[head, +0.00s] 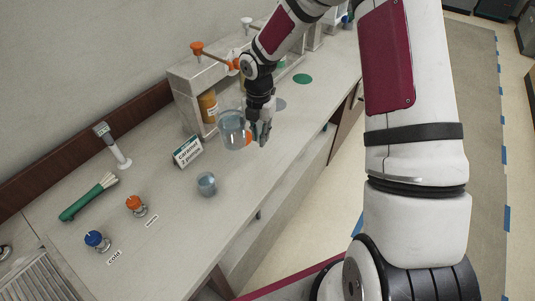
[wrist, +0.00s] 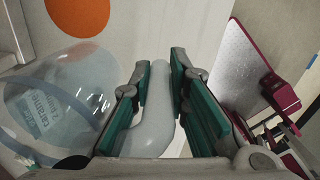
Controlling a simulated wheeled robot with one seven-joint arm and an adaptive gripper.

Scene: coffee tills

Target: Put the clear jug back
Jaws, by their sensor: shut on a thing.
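The clear jug (head: 232,131) is in my gripper (head: 262,132), near the front of the dispenser stand. The jug looks empty. The head view does not clearly show how far its base is from the counter.
An orange disc (wrist: 78,14) lies beyond the jug; grey (head: 279,104) and green (head: 302,78) discs lie further back. A small glass (head: 206,185) and a caramel sign (head: 187,151) stand nearby. The dispenser stand (head: 190,84) is behind. Orange (head: 135,205) and blue (head: 96,241) taps are at front left.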

